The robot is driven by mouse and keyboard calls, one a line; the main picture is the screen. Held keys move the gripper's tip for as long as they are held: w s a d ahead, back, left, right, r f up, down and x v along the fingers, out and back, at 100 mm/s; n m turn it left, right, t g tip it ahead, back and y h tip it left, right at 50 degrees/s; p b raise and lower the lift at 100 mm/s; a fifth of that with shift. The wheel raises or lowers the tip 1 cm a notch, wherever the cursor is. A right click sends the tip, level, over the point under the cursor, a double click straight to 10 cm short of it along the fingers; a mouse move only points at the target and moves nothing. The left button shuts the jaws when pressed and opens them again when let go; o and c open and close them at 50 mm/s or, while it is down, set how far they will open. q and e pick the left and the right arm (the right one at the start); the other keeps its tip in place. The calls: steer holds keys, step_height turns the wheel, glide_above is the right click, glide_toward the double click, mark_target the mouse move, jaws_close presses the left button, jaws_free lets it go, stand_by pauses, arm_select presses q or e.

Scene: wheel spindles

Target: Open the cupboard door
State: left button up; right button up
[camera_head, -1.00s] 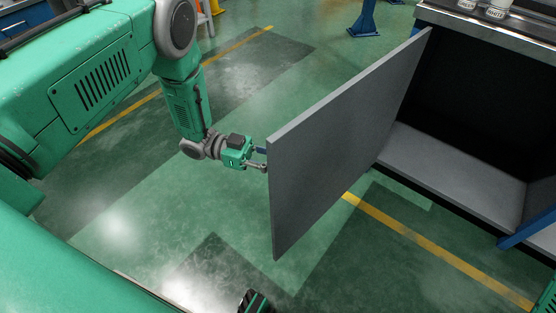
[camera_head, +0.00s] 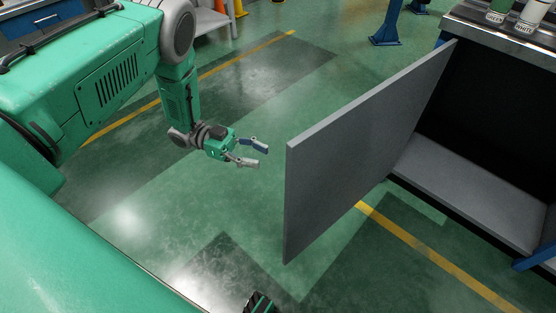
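The grey cupboard door (camera_head: 350,150) stands wide open, swung out from the cupboard (camera_head: 480,188) at the right. Its free edge points toward me and to the left. The dark inside and the grey bottom shelf show behind it. My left gripper (camera_head: 262,155) is left of the door's free edge, with a clear gap between them. Its two fingers are spread and nothing is between them. The door's handle is not visible.
Bottles (camera_head: 527,18) stand on the worktop above the cupboard. A blue post foot (camera_head: 385,38) is on the floor behind the door. A blue leg shows at the lower right. Green floor with yellow lines is free around the door.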

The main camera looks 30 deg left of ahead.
arm_select(q)
steer(key=a, duration=0.3)
steer(key=shift+s+a+f, duration=0.1)
steer(key=shift+s, duration=0.05)
stand_by(0.4)
